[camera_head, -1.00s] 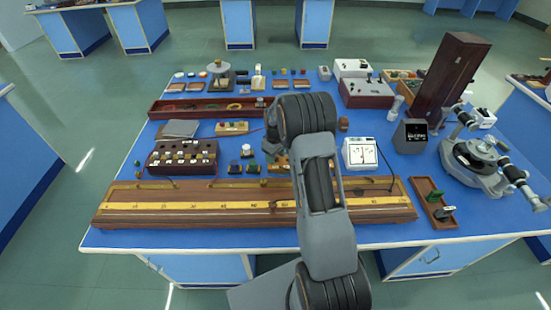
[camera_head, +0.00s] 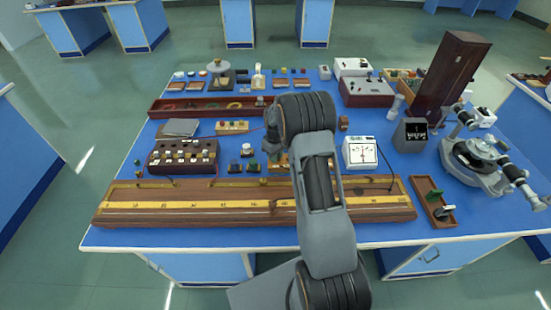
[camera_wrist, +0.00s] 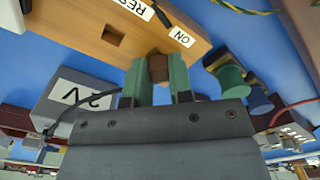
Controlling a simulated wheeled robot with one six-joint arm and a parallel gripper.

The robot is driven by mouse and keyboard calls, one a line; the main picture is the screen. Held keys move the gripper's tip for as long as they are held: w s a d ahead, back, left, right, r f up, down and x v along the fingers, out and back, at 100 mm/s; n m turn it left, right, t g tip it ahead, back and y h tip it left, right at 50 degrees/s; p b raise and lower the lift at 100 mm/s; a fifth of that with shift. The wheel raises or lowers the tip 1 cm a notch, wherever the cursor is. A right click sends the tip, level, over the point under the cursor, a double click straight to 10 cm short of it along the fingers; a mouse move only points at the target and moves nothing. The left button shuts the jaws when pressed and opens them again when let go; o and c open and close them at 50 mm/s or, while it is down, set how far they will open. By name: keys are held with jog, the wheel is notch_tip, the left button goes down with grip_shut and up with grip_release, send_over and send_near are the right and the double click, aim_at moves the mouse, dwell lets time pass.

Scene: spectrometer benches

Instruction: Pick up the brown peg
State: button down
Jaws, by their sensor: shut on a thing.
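My gripper (camera_wrist: 159,77) shows in the wrist view with its two green fingers shut on the brown peg (camera_wrist: 158,66). The peg sits between the fingertips, close against the edge of a light wooden box (camera_wrist: 85,20) with an empty square hole and labels. I cannot tell whether the peg touches the box. In the head view my arm covers the gripper and the peg, and only part of the wooden box (camera_head: 279,164) shows beside it.
In the wrist view, a green-topped plug (camera_wrist: 231,79) and a blue one (camera_wrist: 259,101) are close right of the fingers. A white-faced meter (camera_head: 360,153) stands right of my arm. A long wooden rail (camera_head: 150,204) lies along the bench front.

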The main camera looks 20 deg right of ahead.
jog(key=shift+r, duration=0.5)
notch_tip(320, 180, up, 2)
jog(key=shift+r, duration=0.15)
jog(key=s+a+r, duration=0.3)
jog(key=s+r, duration=0.3)
jog(key=s+a+r, duration=0.3)
jog(key=s+r, duration=0.3)
jog(key=shift+s+a+r, duration=0.15)
jog(key=shift+a+r, duration=0.2)
jog(key=shift+s, duration=0.15)
